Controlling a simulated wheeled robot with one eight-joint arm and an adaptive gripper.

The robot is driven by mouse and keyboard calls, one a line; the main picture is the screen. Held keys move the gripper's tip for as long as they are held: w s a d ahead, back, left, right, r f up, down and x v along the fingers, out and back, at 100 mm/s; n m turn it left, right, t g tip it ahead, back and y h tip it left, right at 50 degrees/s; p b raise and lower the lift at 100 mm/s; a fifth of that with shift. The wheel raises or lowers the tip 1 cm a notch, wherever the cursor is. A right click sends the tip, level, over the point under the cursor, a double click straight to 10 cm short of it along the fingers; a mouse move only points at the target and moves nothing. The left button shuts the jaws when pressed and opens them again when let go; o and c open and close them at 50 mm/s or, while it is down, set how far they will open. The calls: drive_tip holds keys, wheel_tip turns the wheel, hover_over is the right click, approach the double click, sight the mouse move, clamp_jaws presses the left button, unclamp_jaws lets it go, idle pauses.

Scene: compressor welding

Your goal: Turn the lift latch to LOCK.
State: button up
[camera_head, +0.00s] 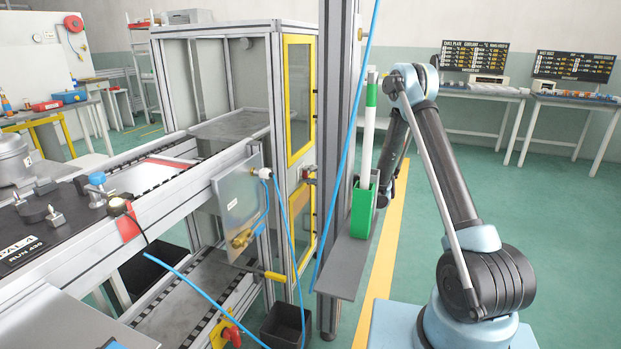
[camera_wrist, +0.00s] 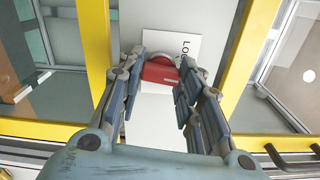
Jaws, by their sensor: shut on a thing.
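In the wrist view, my gripper (camera_wrist: 160,88) is shut on a red padlock (camera_wrist: 158,73), with its fingers on either side. The padlock's grey shackle points to the upper right. Behind it is a white label (camera_wrist: 183,46), with only "Lo" readable, on a grey upright. In the head view, my gripper is hidden behind the post and the green holder. No part is clearly marked as the lift latch. A yellow-gripped lever (camera_head: 272,276) and a brass fitting (camera_head: 241,239) are on or near a grey panel (camera_head: 238,200); I cannot tell if either is the latch.
Yellow door frames (camera_wrist: 97,45) flank the upright, and a dark handle (camera_wrist: 292,158) is at lower right. A grey post (camera_head: 340,130) and a green holder (camera_head: 362,212) stand beside my arm. Blue hoses (camera_head: 205,300) cross the front. Green floor is open at right.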

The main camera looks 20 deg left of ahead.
drive_tip(key=n, duration=0.4)
drive_tip(key=shift+s+f+n, duration=0.1)
drive_tip(key=shift+s+n, duration=0.05)
drive_tip(key=shift+n, duration=2.15)
drive_tip(key=o, duration=1.1)
drive_tip(key=shift+c, duration=0.2)
drive_tip(key=d, duration=1.2)
drive_tip(key=shift+s, duration=0.3)
